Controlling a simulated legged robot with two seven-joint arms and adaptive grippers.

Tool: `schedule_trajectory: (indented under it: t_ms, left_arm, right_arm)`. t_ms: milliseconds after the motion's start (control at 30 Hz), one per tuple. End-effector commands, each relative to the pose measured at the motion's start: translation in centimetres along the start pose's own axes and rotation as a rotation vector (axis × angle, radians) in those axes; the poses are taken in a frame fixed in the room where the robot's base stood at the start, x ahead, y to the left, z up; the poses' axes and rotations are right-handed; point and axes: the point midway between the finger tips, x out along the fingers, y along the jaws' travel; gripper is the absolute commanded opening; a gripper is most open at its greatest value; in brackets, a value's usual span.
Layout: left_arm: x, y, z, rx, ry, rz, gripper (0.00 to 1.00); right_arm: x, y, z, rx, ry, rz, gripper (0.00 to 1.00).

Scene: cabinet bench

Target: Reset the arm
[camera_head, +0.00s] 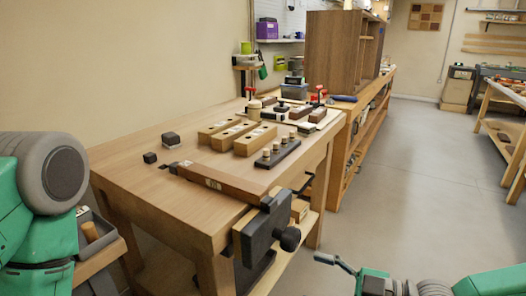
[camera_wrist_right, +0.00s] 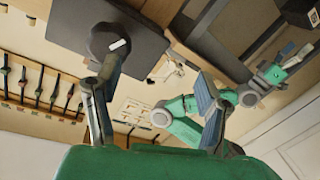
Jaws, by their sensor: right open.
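My right arm comes in at the bottom right of the head view, green with dark parts. Its gripper (camera_head: 337,263) is over the floor, to the right of the workbench and apart from it. In the right wrist view the right gripper (camera_wrist_right: 156,85) has its two fingers spread wide, with nothing held between them. My left arm fills the lower left of the head view, with a green link and a big grey round joint. Its gripper is outside the head view. Green arm links of mine also show behind the fingers in the wrist view.
A wooden workbench (camera_head: 180,205) with a dark vise (camera_head: 265,228) stands at centre-left. It bears wooden blocks (camera_head: 222,133), a peg rack (camera_head: 278,153) and small dark cubes (camera_head: 171,139). A brown cabinet (camera_head: 335,55) stands behind. The grey floor (camera_head: 425,185) to the right is clear.

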Motion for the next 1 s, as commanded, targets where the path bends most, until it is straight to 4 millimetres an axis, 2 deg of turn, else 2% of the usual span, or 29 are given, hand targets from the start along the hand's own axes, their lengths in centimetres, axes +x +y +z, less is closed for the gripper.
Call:
schedule_trajectory:
  t_ms: [33, 67, 100, 167, 200, 267, 300, 333, 400, 467, 500, 567, 633, 667, 700, 800, 900, 1000]
  left_arm:
    - [-0.3, 0.0, 0.0, 0.0, 0.0, 0.0, 0.59]
    - [-0.5, 0.0, 0.0, 0.0, 0.0, 0.0, 0.59]
    - [-0.7, 0.0, 0.0, 0.0, 0.0, 0.0, 0.59]
    - [-0.9, 0.0, -0.1, 0.0, 0.0, 0.0, 0.59]
    - [-1.1, 0.0, -0.1, 0.0, 0.0, 0.0, 0.59]
    - [-1.5, 0.0, -0.1, 0.0, 0.0, 0.0, 0.59]
    - [-1.7, 0.0, -0.1, 0.0, 0.0, 0.0, 0.59]
    - [-1.9, 0.0, -0.1, 0.0, 0.0, 0.0, 0.59]
    - [-2.2, 0.0, -0.1, 0.0, 0.0, 0.0, 0.59]
    - [-2.5, 0.0, -0.1, 0.0, 0.0, 0.0, 0.59]
    - [-2.7, 0.0, -0.1, 0.0, 0.0, 0.0, 0.59]
    - [-3.1, 0.0, -0.2, 0.0, 0.0, 0.0, 0.59]
    - [-3.4, 0.0, -0.2, 0.0, 0.0, 0.0, 0.59]
    - [-3.6, 0.0, -0.2, 0.0, 0.0, 0.0, 0.59]
    - [-3.8, 0.0, -0.2, 0.0, 0.0, 0.0, 0.59]
    - [-4.1, 0.0, -0.2, 0.0, 0.0, 0.0, 0.59]
    - [-4.4, 0.0, -0.2, 0.0, 0.0, 0.0, 0.59]
    - [-4.5, 0.0, -0.2, 0.0, 0.0, 0.0, 0.59]
  right_arm:
    - [0.8, -3.2, -0.2, -0.115, -0.008, -0.102, 0.63]
    - [1.2, -5.3, -0.1, -0.203, -0.009, -0.17, 0.63]
    - [1.3, -8.4, 0.0, -0.333, -0.005, -0.269, 0.63]
    - [1.0, -13.0, 0.5, -0.554, 0.021, -0.428, 0.63]
    - [0.4, -16.0, 1.0, -0.71, 0.053, -0.539, 0.63]
    - [-1.2, -20.3, 1.9, -0.962, 0.13, -0.709, 0.63]
    - [-2.6, -22.7, 2.6, -1.136, 0.201, -0.822, 0.63]
    - [-3.8, -24.3, 3.2, -1.265, 0.264, -0.903, 0.63]
    - [-6.9, -27.1, 4.8, -1.559, 0.442, -1.081, 0.63]
    - [-9.7, -28.6, 6.1, -1.801, 0.63, -1.218, 0.63]
    - [-11.6, -29.0, 7.0, -1.954, 0.777, -1.299, 0.63]
    - [-14.3, -29.1, 8.3, -2.168, 1.03, -1.404, 0.63]
    - [-17.1, -28.3, 9.6, -2.385, 1.375, -1.496, 0.63]
    - [-18.2, -27.7, 10.1, 2.258, -1.411, 1.395, 0.63]
    - [-19.4, -26.8, 10.6, 2.077, -1.439, 1.258, 0.63]
    - [-21.5, -24.2, 11.4, 1.681, -1.476, 0.963, 0.63]
    - [-22.6, -22.1, 11.6, 1.388, -1.483, 0.752, 0.63]
    - [-23.0, -20.8, 11.5, 1.213, -1.478, 0.623, 0.63]
